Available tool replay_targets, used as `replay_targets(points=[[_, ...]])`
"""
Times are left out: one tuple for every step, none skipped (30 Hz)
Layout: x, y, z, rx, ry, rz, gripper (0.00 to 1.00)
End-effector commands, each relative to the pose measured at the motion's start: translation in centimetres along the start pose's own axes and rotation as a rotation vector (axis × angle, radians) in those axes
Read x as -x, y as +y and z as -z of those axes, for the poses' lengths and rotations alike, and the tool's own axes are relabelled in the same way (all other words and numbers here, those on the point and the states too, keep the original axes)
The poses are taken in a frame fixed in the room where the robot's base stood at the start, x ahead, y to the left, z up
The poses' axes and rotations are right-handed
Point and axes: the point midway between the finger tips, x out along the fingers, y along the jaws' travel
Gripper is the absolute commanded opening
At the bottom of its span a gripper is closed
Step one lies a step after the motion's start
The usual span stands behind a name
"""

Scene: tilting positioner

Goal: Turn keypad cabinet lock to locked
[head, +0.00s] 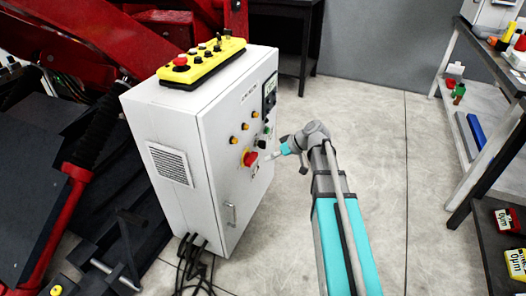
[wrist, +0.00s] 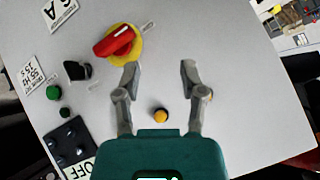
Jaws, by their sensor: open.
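The pale grey cabinet (head: 185,155) stands on the floor, its control face turned right, with a door handle (head: 231,213) low on it. My gripper (head: 274,155) is in front of that face, close to the red rotary switch (head: 250,158). In the wrist view my gripper (wrist: 159,69) is open, with nothing between its fingers. The red switch on its yellow plate (wrist: 122,43) is beside the left fingertip. A black knob (wrist: 77,70) sits left of it. An orange-yellow button (wrist: 160,115) lies between the finger bases. I cannot tell which part is the keypad lock.
A yellow control box (head: 203,64) lies on the cabinet top. Green buttons (wrist: 54,92) and a dark panel (wrist: 72,148) sit on the face. Black cables (head: 190,262) leave the cabinet's bottom. Red machinery stands at left, a shelf bench (head: 470,120) at right. Open floor lies between.

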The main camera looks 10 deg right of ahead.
Motion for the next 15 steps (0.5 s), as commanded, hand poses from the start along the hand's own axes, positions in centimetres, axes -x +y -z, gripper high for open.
replay_targets(points=[[-1.0, 1.5, -0.4, 0.02, 0.028, 0.011, 0.53], [-1.1, 1.9, -0.3, 0.034, 0.046, 0.018, 0.53], [-1.3, 2.6, -0.3, 0.053, 0.07, 0.027, 0.53], [-1.5, 3.0, -0.2, 0.066, 0.088, 0.033, 0.53], [-1.6, 3.5, -0.1, 0.08, 0.107, 0.038, 0.53], [-1.8, 4.2, -0.1, 0.098, 0.131, 0.045, 0.53], [-1.9, 4.6, 0.0, 0.112, 0.15, 0.05, 0.53], [-2.0, 5.1, 0.1, 0.126, 0.169, 0.054, 0.53], [-2.1, 5.8, 0.1, 0.145, 0.194, 0.059, 0.53], [-2.2, 6.3, 0.1, 0.158, 0.214, 0.062, 0.53], [-2.2, 6.8, 0.2, 0.172, 0.233, 0.065, 0.53], [-2.3, 7.4, 0.2, 0.19, 0.258, 0.069, 0.53], [-2.4, 7.9, 0.3, 0.203, 0.278, 0.071, 0.53], [-2.5, 8.4, 0.3, 0.218, 0.297, 0.074, 0.53], [-2.5, 9.1, 0.3, 0.236, 0.323, 0.075, 0.53]])
